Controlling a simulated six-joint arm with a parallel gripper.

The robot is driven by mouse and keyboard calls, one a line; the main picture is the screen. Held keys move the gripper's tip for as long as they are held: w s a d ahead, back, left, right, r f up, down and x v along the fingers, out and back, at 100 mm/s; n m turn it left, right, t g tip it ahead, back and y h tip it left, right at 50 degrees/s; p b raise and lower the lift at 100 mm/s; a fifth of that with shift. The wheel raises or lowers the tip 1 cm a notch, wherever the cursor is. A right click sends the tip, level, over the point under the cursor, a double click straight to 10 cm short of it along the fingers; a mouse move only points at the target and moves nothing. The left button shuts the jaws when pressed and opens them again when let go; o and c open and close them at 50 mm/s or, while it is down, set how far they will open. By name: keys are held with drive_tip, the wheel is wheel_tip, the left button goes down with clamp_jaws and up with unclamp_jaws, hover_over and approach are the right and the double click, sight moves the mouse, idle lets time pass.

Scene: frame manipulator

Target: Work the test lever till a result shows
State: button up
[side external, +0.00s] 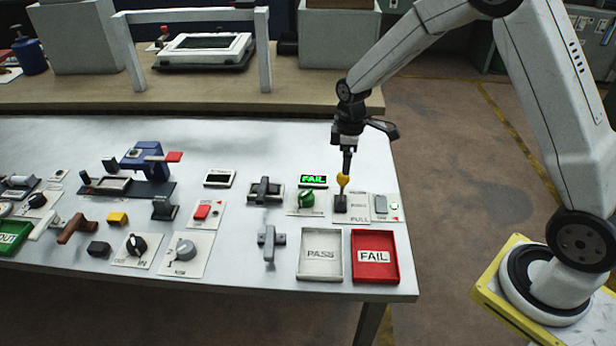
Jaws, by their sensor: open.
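I cannot tell from this view whether the fingers touch the knob. A green knob (307,200) sits below that display.
A white tray marked PASS (304,273) and a red tray marked FAIL (392,279) lie in front of the lever. Grey handles (270,237), switches and dials crowd the table to the left. A raised bench (60,93) with a white frame stands behind.

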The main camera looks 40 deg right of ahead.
sight(343, 181)
drive_tip(key=shift+w+d+f, duration=0.2)
drive_tip(key=shift+w+f, duration=0.15)
drive_tip(key=shift+w, duration=0.05)
drive_tip(key=shift+f, duration=0.1)
drive_tip(key=shift+f, duration=3.8)
clamp_jaws()
